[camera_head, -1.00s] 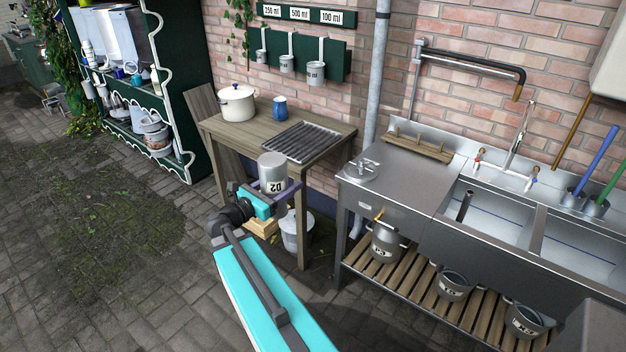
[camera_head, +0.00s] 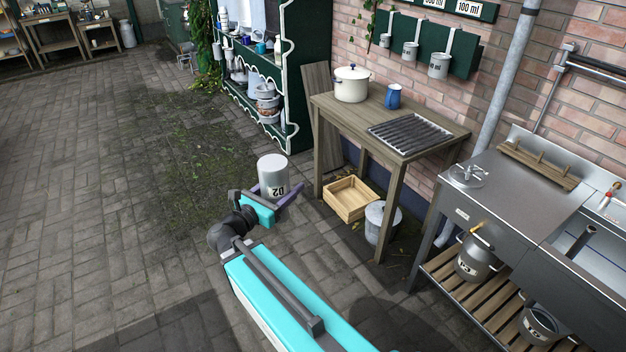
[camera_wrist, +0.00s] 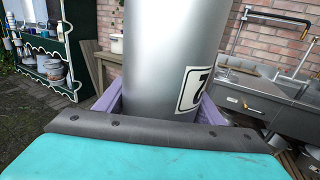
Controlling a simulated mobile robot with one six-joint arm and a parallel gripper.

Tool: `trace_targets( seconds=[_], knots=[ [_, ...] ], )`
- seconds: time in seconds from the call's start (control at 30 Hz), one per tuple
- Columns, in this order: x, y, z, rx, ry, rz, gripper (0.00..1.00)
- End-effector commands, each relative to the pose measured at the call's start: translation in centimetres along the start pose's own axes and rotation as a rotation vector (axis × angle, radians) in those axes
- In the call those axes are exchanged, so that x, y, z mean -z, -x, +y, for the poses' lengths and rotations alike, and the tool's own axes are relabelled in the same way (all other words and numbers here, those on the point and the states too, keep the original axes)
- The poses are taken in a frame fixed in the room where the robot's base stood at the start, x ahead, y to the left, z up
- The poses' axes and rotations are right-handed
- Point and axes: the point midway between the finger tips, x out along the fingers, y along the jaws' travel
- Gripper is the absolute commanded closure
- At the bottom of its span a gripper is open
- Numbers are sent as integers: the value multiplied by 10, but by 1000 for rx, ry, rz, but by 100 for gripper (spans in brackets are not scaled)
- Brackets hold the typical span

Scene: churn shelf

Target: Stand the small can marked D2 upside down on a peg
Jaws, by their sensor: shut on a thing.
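The small can marked D2 (camera_head: 273,176) is a grey metal cylinder held in my gripper (camera_head: 278,204). Its purple fingers are shut around the can's lower part. A flat, closed-looking grey end faces up, and the can is roughly upright in the air over the paving, left of the wooden table. In the wrist view the can (camera_wrist: 165,60) fills the middle, with part of its label at the right. A wooden rack with short upright pegs (camera_head: 538,164) stands at the back of the steel sink counter, to the right. Its pegs look bare.
The wooden table (camera_head: 350,115) carries a white pot (camera_head: 351,84), a blue mug (camera_head: 393,96) and a ridged dark mat (camera_head: 410,134). A wooden crate (camera_head: 350,199) and a bucket (camera_head: 382,222) are below. The steel counter (camera_head: 520,195) has a slatted shelf with pots. Paving at left is open.

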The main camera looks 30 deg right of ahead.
Motion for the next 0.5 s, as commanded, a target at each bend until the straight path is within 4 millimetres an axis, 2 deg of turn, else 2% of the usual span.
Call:
trace_targets(
  seconds=[0.03, 0.3, 0.5],
  knots=[
    [3, 15, 10, -28, 0, -1, 69],
    [12, 84, 49, -150, 0, -2, 69],
    [16, 122, 66, -215, -1, -2, 69]
  ],
)
